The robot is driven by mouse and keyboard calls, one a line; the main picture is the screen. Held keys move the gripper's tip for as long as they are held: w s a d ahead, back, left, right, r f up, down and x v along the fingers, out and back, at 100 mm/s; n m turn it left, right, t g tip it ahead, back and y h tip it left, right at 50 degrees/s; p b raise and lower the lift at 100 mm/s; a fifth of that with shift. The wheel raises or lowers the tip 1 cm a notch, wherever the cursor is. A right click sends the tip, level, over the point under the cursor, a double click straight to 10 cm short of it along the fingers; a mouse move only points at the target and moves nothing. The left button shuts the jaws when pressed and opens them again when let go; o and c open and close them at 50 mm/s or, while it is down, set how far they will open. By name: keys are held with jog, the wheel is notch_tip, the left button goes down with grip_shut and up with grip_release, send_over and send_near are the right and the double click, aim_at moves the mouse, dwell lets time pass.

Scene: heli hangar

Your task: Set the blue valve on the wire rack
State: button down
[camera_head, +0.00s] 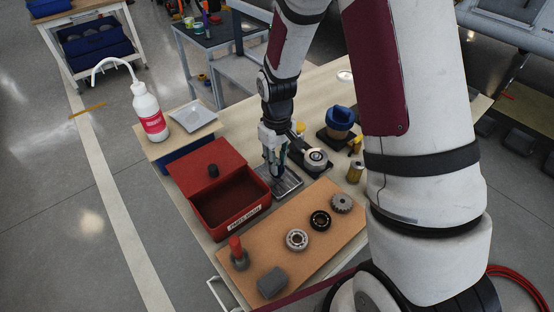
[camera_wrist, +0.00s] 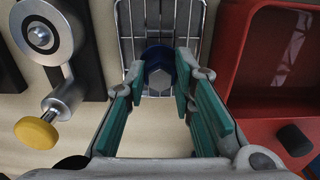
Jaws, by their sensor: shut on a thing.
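The blue valve (camera_wrist: 153,52) has a blue body with a grey hex-shaped part facing the wrist camera. It sits between the fingertips of my gripper (camera_wrist: 160,76), which is shut on it. The wire rack (camera_wrist: 128,40) lies directly beyond the valve in the wrist view. Whether the valve touches the rack I cannot tell. In the head view my gripper (camera_head: 274,170) points down at the rack (camera_head: 289,186), and the valve is mostly hidden by the fingers.
A red parts-wash bin (camera_head: 246,213) stands just left of the rack. A grey device with a round dial (camera_head: 315,158) is close on the right. A brown board (camera_head: 270,251) with bearings and a gear lies in front. A white bottle (camera_head: 149,111) stands at the far left.

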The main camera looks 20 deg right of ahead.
jog(key=shift+f, duration=0.1)
jog(key=c, duration=1.4)
grip_release()
jog(key=shift+o, duration=0.2)
notch_tip(320, 180, up, 12)
jog(key=s+r+m+t, duration=0.2)
jog(key=s+r, duration=0.9)
jog(key=r, duration=0.1)
jog(key=s+r+m+t, duration=0.1)
jog(key=s+r, duration=0.3)
jog(key=s, duration=1.1)
jog(key=shift+m+p, duration=0.3)
jog(key=shift+p, duration=0.05)
jog(key=shift+a, duration=0.1)
